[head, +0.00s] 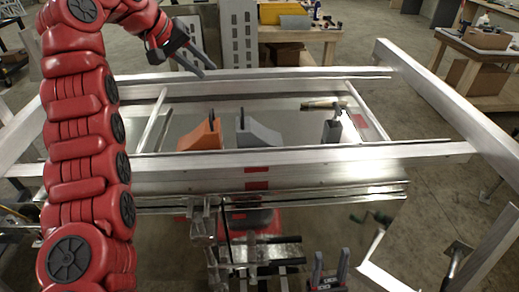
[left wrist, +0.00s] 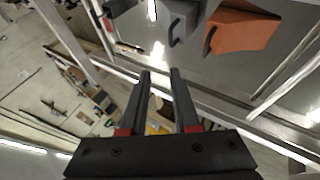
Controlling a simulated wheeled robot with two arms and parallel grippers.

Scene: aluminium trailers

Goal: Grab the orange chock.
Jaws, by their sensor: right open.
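The orange chock (head: 201,134) sits on the metal sheet inside the trailer frame, left of a grey chock (head: 258,134). In the left wrist view the orange chock (left wrist: 241,30) is at the top right, beside the grey chock (left wrist: 180,20). My left gripper (head: 204,71) is beyond the orange chock, over the far rail, apart from it. Its fingers (left wrist: 160,72) are spread with nothing held between them. My right gripper (head: 331,255) is low at the bottom edge, open and empty, in front of the trailer.
The near rail (head: 300,156) runs in front of the chocks and the far rail (head: 280,73) behind them. A hammer (head: 325,104) and a small grey block (head: 332,131) are to the right. Workbenches stand behind. The sheet between grey chock and block is clear.

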